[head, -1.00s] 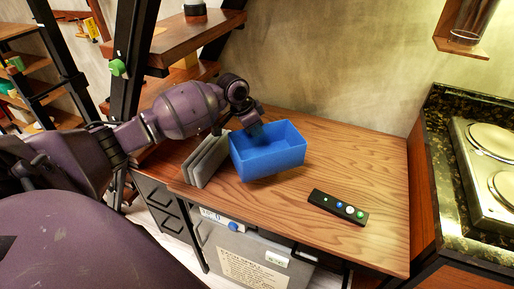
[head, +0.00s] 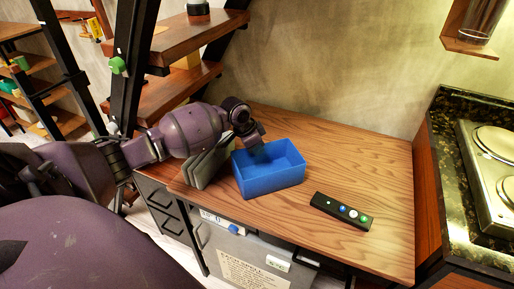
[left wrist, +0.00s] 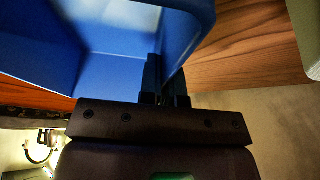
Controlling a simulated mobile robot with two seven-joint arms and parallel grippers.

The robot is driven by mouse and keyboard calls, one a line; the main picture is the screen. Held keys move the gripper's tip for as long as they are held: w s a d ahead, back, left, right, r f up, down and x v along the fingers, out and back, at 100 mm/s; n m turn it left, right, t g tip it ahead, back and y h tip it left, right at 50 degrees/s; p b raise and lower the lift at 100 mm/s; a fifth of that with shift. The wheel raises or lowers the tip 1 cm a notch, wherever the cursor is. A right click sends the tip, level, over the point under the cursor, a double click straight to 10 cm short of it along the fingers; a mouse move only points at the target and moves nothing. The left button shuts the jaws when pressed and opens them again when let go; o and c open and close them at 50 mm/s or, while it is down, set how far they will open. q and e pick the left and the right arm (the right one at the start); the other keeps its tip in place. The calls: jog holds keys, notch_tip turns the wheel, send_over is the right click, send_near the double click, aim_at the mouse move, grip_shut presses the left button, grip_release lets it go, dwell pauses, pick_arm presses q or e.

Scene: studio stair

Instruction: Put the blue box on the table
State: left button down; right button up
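The blue box (head: 270,182) is an open-topped bin, upright over the left part of the wooden table (head: 360,165), near its front edge. It looks on or very close to the tabletop; a small gap cannot be ruled out. My left gripper (head: 259,152) reaches in from the left, at the box's back-left rim. In the left wrist view, the fingers (left wrist: 166,80) are closed on a wall of the blue box (left wrist: 115,75), with the wall between them. My right gripper is not in view.
Grey upright slabs (head: 207,164) stand just left of the box. A black remote (head: 341,211) with coloured buttons lies to its right. The table's back and right areas are clear. A stove (head: 490,150) is at the right, stair treads (head: 190,40) behind left.

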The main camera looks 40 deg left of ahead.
pick_arm(q)
jog(key=c, duration=1.3)
grip_release()
jog(key=shift+f, duration=0.1)
jog(key=p+v, duration=0.1)
jog(key=v, duration=0.3)
jog(key=shift+r, duration=0.3)
jog(key=p+v, duration=0.1)
jog(key=v, duration=0.5)
jog(key=shift+s+a+r+p, duration=0.15)
jog(key=shift+s+r+p, duration=0.05)
jog(key=shift+r+p, duration=0.1)
jog(key=shift+s+r, duration=0.15)
jog(key=shift+r, duration=0.3)
jog(key=shift+a, duration=0.1)
